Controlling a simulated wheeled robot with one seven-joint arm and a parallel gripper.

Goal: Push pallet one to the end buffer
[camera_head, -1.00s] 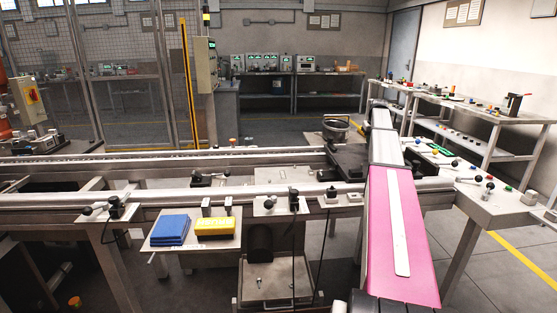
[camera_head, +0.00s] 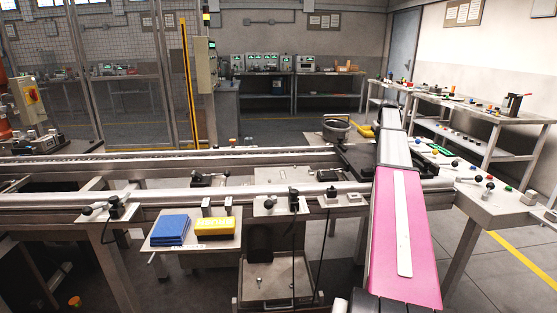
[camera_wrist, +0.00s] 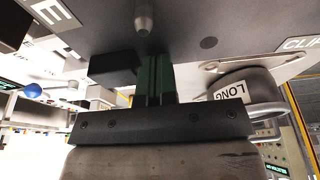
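A dark flat plate (camera_head: 352,160), which may be pallet one, lies across the conveyor rails (camera_head: 260,190) at their right end, partly hidden behind my arm. I cannot read a number on it. My arm runs from the lower right up past the plate's right side, and it hides my gripper in the head view. In the wrist view my gripper (camera_wrist: 155,80) shows two dark green fingers close together, with nothing visible between them. A black block (camera_wrist: 112,68) shows just left of the fingers. Whether the fingers touch the plate cannot be told.
Blue (camera_head: 171,230) and yellow (camera_head: 215,227) blocks lie on a front shelf. A side table with knobs (camera_head: 500,205) stands right of my arm.

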